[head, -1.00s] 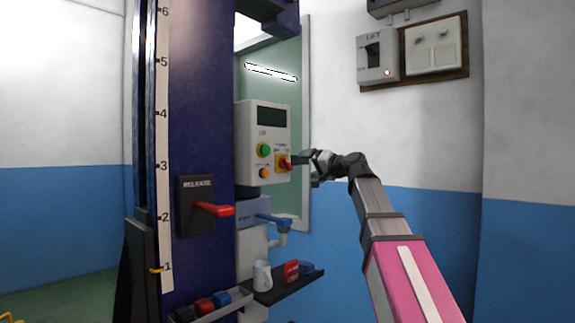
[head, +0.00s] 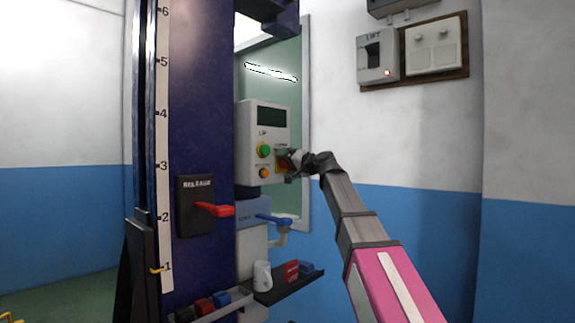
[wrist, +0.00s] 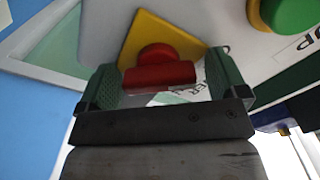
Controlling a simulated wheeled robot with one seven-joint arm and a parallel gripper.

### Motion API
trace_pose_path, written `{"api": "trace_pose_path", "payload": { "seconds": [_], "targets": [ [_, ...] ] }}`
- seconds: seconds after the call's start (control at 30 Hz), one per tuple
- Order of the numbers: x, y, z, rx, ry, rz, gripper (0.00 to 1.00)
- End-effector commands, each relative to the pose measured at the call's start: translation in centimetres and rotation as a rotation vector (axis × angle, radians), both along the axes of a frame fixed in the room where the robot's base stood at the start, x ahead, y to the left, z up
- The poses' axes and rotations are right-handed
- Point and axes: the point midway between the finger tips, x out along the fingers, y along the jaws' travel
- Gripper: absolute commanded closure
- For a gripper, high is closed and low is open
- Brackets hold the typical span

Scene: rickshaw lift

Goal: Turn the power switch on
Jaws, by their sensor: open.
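The power switch is a red rotary knob (wrist: 160,72) on a yellow plate (wrist: 150,35), on the face of the white control box (head: 245,143). In the head view my gripper mostly hides the switch. My gripper (head: 289,160) is at the lower right of the box face. In the wrist view my gripper (wrist: 165,85) is open, with one green-padded finger on each side of the red knob. The knob's bar lies across the gap. I cannot tell whether either finger touches it.
A green button (head: 264,150) and an orange button (head: 263,173) sit just left of the switch. Below are a blue lever (head: 272,219) and a shelf (head: 285,287) with small items. A red release handle (head: 214,209) is on the dark column (head: 205,110). A lift box (head: 377,58) hangs on the wall.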

Motion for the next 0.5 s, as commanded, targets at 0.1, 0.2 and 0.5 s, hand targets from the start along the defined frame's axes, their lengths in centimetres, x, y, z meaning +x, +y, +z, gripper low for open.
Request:
{"api": "trace_pose_path", "payload": {
  "seconds": [0.1, 0.2, 0.5],
  "targets": [
    [0.00, 0.00, -0.02, 0.000, 0.000, 0.000, 0.08],
    [0.00, -0.01, -0.02, 0.000, 0.000, 0.000, 0.12],
    [0.00, -0.03, -0.02, 0.001, 0.001, 0.000, 0.58]
  ]
}}
